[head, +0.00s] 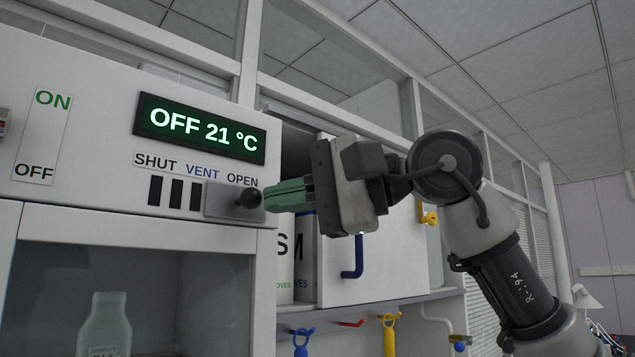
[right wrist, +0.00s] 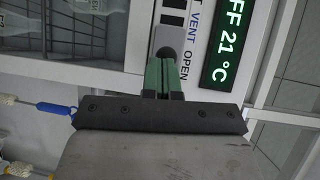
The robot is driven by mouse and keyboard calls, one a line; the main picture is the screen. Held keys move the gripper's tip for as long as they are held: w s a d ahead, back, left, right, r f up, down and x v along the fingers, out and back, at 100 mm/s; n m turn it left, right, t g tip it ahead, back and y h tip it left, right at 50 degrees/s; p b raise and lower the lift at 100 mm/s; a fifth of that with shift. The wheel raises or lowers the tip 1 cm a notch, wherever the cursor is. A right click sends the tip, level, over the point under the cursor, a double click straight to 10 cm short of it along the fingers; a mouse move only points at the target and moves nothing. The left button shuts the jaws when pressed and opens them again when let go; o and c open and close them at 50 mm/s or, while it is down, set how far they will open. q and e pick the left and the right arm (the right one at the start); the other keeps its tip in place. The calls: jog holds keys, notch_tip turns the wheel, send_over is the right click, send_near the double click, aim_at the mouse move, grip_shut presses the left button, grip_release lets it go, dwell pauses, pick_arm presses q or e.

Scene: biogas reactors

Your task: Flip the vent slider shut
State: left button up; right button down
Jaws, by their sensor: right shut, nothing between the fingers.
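The vent slider is a grey plate (head: 222,201) with a dark round knob (head: 249,197). It sits at the OPEN end of the vent track, under the SHUT VENT OPEN label (head: 197,168). Several dark slots (head: 174,192) show uncovered to its left, towards SHUT. My right gripper (head: 268,198) comes in from the right with green fingers shut and empty. Its fingertips are at the knob's right side, touching or very nearly so. The right wrist view shows the fingers (right wrist: 162,68) pointing at the slider plate (right wrist: 168,40); they partly hide the knob. My left gripper is not in view.
A display (head: 200,128) above the vent reads OFF 21 °C. An ON/OFF panel (head: 42,135) is at the left. A glass bottle (head: 104,325) stands behind the window below. An open-fronted cabinet with a white door (head: 385,262) and blue handle (head: 356,262) lies behind my right arm.

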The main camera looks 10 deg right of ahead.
aim_at(219, 187)
jog(key=shift+w+a, duration=0.1)
jog(key=shift+a, duration=0.1)
jog(key=s+a, duration=0.1)
jog(key=a, duration=0.1)
jog(key=s+a, duration=0.1)
jog(key=a, duration=0.1)
jog(key=s+a, duration=0.1)
jog(key=a, duration=0.1)
jog(key=shift+s+a+b, duration=0.15)
jog(key=shift+s+b, duration=0.15)
jog(key=shift+s, duration=0.05)
